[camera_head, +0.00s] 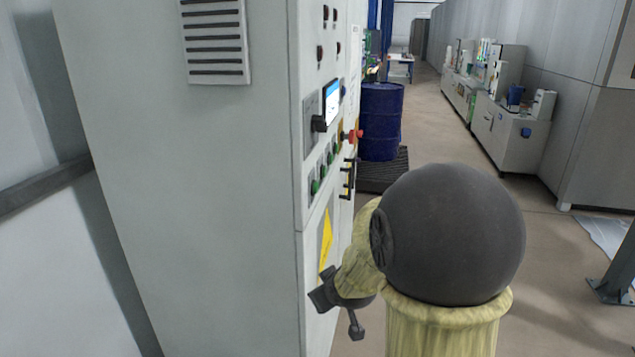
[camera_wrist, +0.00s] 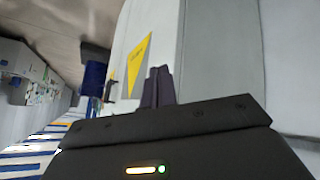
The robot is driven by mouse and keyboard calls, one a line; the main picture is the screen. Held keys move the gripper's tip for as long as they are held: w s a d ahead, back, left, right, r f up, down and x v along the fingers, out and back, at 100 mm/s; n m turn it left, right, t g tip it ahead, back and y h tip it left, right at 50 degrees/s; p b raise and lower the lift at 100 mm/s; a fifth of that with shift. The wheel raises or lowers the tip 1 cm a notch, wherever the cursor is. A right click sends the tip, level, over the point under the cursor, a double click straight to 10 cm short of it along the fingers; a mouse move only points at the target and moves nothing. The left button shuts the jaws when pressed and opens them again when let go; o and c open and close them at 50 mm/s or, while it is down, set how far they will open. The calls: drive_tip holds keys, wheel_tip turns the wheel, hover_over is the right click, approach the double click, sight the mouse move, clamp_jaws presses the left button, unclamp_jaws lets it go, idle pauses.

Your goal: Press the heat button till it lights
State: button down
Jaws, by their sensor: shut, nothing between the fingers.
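A tall grey control cabinet (camera_head: 200,180) fills the left of the head view. Its front panel, seen at a steep slant, carries a small screen (camera_head: 332,102), a red knob (camera_head: 355,134) and a row of small green buttons (camera_head: 322,178). I cannot read any labels, so I cannot tell which is the heat button or whether it is lit. My gripper (camera_head: 355,330) is low in front of the cabinet, below the buttons and apart from them. In the wrist view its fingers (camera_wrist: 157,88) are together and empty, near a yellow triangular sign (camera_wrist: 139,67) on the cabinet.
My arm covers the middle right of the head view. A dark blue barrel (camera_head: 380,122) stands on a dark grate (camera_head: 385,172) beyond the cabinet. White machine benches (camera_head: 515,130) line the right wall. The floor between is open.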

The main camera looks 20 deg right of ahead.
sight(316, 188)
drive_tip(key=w+d+r+n+t+y+p, duration=0.2)
drive_tip(key=w+d+r+n+t, duration=0.25)
drive_tip(key=d+r, duration=0.3)
drive_tip(key=w+d+r+n+t+y+p, duration=0.25)
drive_tip(key=w+d+r+n+t, duration=0.2)
drive_tip(key=d+r+t, duration=0.35)
drive_tip(key=w+a+r+g, duration=0.1)
drive_tip(key=w+a, duration=0.3)
drive_tip(key=a, duration=0.5)
drive_tip(key=shift+w+a+g, duration=0.15)
drive_tip(key=shift+w+g, duration=0.2)
drive_tip(key=shift+g, duration=0.4)
idle(0.7)
drive_tip(key=shift+a+f+b, duration=0.1)
drive_tip(key=shift+b, duration=0.3)
drive_tip(key=shift+w+a, duration=0.25)
